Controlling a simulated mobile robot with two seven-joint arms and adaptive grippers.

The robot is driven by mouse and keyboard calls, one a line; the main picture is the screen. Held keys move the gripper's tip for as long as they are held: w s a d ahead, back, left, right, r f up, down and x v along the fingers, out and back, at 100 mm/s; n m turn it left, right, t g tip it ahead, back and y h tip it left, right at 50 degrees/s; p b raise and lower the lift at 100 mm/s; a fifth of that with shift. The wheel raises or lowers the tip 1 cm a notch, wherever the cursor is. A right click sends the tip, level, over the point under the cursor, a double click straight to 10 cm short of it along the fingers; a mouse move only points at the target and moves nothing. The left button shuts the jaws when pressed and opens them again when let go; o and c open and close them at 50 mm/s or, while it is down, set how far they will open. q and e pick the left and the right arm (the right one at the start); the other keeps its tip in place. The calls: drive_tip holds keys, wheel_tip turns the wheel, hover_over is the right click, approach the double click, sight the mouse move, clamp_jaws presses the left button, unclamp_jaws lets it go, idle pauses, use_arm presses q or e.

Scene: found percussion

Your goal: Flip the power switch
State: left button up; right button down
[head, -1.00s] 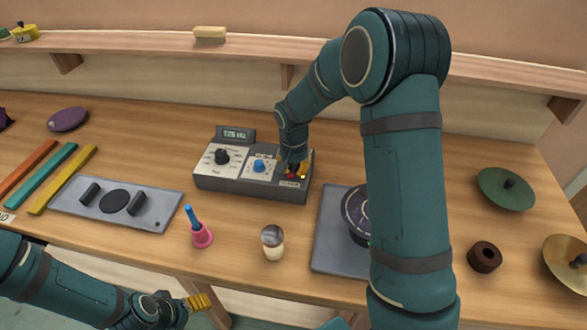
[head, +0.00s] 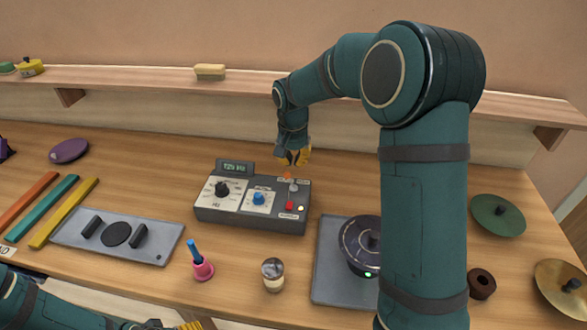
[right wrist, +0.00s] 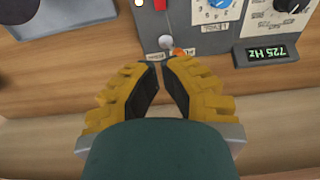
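The grey control box (head: 250,218) stands in the middle of the workbench, with a lit green display (head: 236,167) that reads 725 Hz in the right wrist view (right wrist: 268,54). At its back right is a silver-tipped toggle switch (head: 293,187) beside an orange lamp (head: 287,176); the toggle also shows in the right wrist view (right wrist: 166,42). My right gripper (head: 291,163) is just behind and above this corner, its fingertips (right wrist: 161,62) nearly together with nothing between them, apart from the toggle. My left gripper (head: 188,326) is cut off at the bottom edge.
A red control (head: 290,206) sits on the box's right side. In front are a pink bell with a blue handle (head: 201,264) and a glass-topped shaker (head: 273,274). A dark disc device (head: 362,240) with a green light is right, partly behind my arm. A shelf (head: 150,80) runs behind.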

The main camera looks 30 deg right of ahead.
sight(292, 205)
drive_tip(key=shift+d+r, duration=0.1)
idle(0.3)
drive_tip(key=b, duration=0.1)
drive_tip(key=g+y+b, duration=0.1)
drive_tip(key=g+b, duration=0.1)
drive_tip(key=shift+s+a+r+y+b, duration=0.25)
drive_tip(key=shift+r+y+b, duration=0.05)
drive_tip(key=shift+r+b, duration=0.1)
drive_tip(key=f, duration=0.4)
drive_tip(key=s+a+f+b, duration=0.1)
drive_tip(key=f, duration=0.4)
drive_tip(key=f+b, duration=0.1)
drive_tip(key=f, duration=0.4)
drive_tip(key=shift+s+a, duration=0.15)
drive_tip(key=shift+s, duration=0.25)
